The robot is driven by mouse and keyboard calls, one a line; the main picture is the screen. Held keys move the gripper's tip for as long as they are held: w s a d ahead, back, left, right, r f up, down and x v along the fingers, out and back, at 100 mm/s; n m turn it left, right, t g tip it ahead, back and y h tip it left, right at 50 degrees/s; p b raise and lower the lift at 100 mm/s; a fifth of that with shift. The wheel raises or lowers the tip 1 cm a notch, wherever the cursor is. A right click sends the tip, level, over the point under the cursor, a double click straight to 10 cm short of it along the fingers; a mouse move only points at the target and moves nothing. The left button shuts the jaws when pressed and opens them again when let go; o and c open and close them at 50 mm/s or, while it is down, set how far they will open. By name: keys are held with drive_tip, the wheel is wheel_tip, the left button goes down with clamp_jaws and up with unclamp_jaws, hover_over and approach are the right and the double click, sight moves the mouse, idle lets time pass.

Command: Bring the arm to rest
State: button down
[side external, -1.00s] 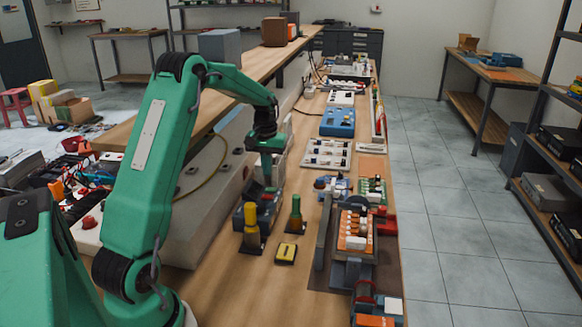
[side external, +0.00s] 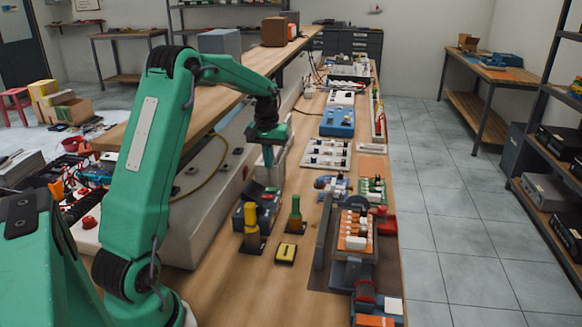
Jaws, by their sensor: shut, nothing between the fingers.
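My green arm rises from the lower left and bends over the wooden bench (side external: 235,290). My gripper (side external: 268,170) points down above the bench, over the area of a dark box (side external: 266,208). It is shut, with nothing seen held in it. The fingertips are small and partly lost against the dark box, so I cannot tell the exact height of the gap.
An orange rack of parts (side external: 356,230) stands to the right. Bare wood lies at the bench's near end.

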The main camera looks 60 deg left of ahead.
drive_tip(key=s+d+r+m+t, duration=0.1)
drive_tip(key=s+d+r+m, duration=0.1)
drive_tip(key=s+d+r, duration=0.5)
drive_tip(key=d+r+m+t, duration=0.15)
drive_tip(key=d+r, duration=0.25)
drive_tip(key=d, duration=0.6)
drive_tip(key=s+d+m+t, duration=0.3)
drive_tip(key=s+d+m, duration=0.2)
drive_tip(key=s+d, duration=0.6)
drive_tip(key=shift+s+f, duration=0.35)
drive_tip(key=shift+s, duration=0.95)
